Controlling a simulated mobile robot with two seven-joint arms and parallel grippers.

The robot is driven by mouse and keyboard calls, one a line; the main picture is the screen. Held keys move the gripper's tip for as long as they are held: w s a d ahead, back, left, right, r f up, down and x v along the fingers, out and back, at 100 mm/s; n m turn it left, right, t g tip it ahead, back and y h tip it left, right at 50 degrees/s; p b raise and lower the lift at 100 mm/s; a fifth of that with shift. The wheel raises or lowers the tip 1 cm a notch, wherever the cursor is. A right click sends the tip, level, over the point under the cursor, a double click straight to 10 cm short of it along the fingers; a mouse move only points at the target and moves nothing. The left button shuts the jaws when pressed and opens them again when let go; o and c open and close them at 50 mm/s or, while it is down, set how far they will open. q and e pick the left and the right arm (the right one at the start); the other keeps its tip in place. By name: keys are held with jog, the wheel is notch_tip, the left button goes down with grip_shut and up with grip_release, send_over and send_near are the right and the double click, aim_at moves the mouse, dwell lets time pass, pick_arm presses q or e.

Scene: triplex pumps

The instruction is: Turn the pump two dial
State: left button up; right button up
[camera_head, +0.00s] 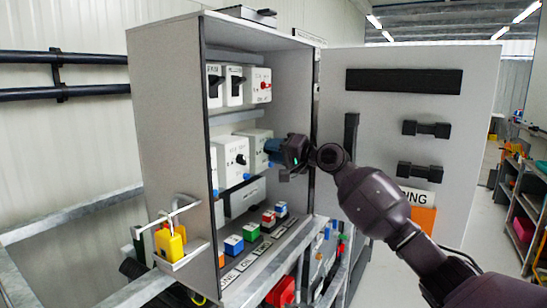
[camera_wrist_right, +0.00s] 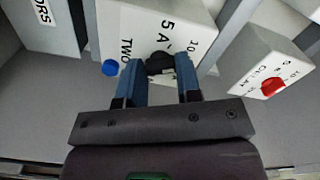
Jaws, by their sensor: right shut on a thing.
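The pump two box is white, marked "TWO" and "5 A", and fills the upper middle of the right wrist view (camera_wrist_right: 140,30). In the head view its box (camera_head: 257,154) is partly hidden behind my right gripper (camera_head: 283,151). The black pump two dial (camera_wrist_right: 160,61) sits between the blue fingers of my right gripper (camera_wrist_right: 157,68), which is shut on it. A blue button (camera_wrist_right: 110,68) is on the box's left side in the wrist view. My left gripper is not in view.
Another white box with a black dial (camera_head: 232,159) stands just left. A white box with a red dial (camera_head: 259,85) is above.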

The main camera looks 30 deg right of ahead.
jog(key=shift+f+n+b, duration=0.3)
jog(key=shift+n+b, duration=0.2)
jog(key=shift+n, duration=0.5)
jog(key=shift+w+n, duration=0.1)
jog(key=shift+n, duration=0.3)
jog(key=n+b, duration=0.2)
jog(key=n, duration=0.1)
jog(key=shift+n, duration=0.3)
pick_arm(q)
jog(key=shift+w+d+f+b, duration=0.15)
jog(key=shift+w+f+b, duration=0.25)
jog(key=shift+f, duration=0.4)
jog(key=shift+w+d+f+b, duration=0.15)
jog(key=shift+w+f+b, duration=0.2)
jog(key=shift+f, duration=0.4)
pick_arm(e)
jog(key=shift+r+n, duration=0.25)
jog(key=shift+n, duration=1.45)
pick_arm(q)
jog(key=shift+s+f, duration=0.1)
pick_arm(e)
jog(key=o, duration=0.9)
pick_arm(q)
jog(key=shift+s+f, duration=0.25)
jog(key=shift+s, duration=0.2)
